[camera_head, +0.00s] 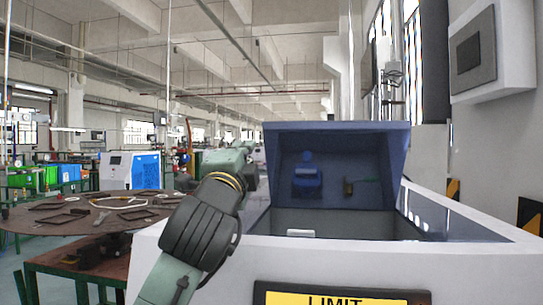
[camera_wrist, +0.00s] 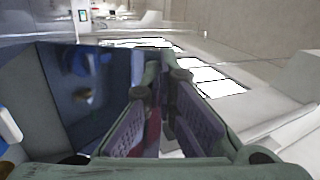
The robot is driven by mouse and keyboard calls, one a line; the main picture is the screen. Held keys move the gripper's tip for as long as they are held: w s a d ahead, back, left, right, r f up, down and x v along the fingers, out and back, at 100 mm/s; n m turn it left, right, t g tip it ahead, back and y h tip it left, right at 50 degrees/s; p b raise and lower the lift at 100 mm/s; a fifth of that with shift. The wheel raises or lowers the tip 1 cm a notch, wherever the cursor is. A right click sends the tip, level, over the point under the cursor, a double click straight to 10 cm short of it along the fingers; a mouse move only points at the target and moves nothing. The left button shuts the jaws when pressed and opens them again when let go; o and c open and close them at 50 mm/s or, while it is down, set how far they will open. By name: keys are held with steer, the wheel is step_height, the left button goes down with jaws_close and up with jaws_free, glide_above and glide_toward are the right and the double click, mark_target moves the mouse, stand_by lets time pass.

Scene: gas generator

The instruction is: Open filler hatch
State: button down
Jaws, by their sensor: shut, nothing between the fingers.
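The blue filler hatch (camera_head: 335,140) stands raised on top of the white generator housing (camera_head: 400,262), with its inner side facing the head camera. A blue latch part (camera_head: 307,178) and a small brass-coloured part (camera_head: 348,187) show on that inner side. Below it is the uncovered recess. In the wrist view, the hatch (camera_wrist: 75,95) is a dark blue panel left of my gripper (camera_wrist: 164,82). My gripper's fingers are shut and empty, close beside the hatch; contact cannot be told. In the head view my arm reaches up left of the hatch, and the fingers are not clear.
A round brown table (camera_head: 60,218) with flat metal pieces stands to the left. A white and blue machine (camera_head: 130,170) is behind it. A grey wall box (camera_head: 490,50) hangs at the upper right. The space above the hatch is free.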

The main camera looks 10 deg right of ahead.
steer(key=s+d+f+m+h, duration=0.1)
steer(key=s+f+h, duration=0.1)
steer(key=s, duration=0.2)
steer(key=t+p, duration=0.1)
steer(key=p, duration=0.4)
glide_toward(268, 123)
steer(key=x, duration=0.7)
